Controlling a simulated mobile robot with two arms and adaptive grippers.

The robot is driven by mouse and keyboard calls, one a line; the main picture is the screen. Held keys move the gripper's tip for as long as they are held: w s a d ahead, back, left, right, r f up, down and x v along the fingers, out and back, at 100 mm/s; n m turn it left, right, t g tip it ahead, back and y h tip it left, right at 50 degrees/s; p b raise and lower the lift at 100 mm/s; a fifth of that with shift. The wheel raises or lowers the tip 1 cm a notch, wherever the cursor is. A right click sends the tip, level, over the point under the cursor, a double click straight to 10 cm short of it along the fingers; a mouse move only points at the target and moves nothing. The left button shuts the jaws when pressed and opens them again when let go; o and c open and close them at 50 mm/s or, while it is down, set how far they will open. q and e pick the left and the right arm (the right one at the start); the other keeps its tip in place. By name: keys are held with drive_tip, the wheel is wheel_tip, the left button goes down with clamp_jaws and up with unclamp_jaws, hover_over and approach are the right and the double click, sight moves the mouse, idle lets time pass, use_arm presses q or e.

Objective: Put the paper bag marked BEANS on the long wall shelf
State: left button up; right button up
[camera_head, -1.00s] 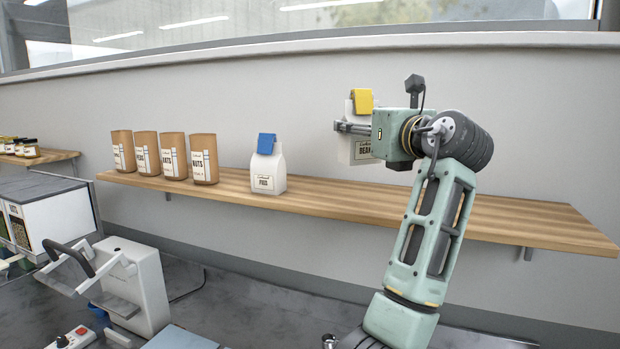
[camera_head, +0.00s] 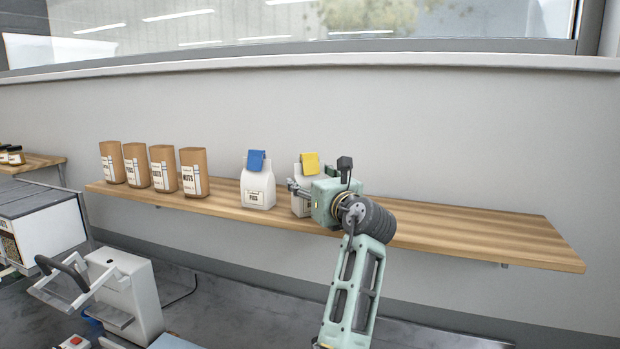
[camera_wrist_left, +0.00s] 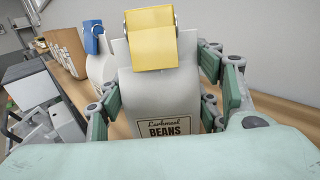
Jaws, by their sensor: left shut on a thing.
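The white paper bag marked BEANS (camera_head: 301,203), with a yellow clip on top, is at the long wall shelf (camera_head: 470,229), just right of the FIGS bag. My left gripper (camera_head: 301,190) is shut on it, and the gripper body hides much of its right side. In the left wrist view the bag (camera_wrist_left: 160,95) stands upright between the fingers, its BEANS label facing the camera. Its base is largely hidden, so I cannot tell for sure whether it touches the shelf. My right gripper is not in view.
A white bag with a blue clip (camera_head: 258,185), its label seeming to read FIGS, stands on the shelf. Several brown bags (camera_head: 193,172) stand further left. The shelf's right part is clear. A white machine (camera_head: 125,295) stands below at left.

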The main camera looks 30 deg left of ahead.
use_arm(q)
drive_tip(key=o, duration=1)
drive_tip(key=shift+f, duration=0.15)
drive_tip(key=o, duration=0.4)
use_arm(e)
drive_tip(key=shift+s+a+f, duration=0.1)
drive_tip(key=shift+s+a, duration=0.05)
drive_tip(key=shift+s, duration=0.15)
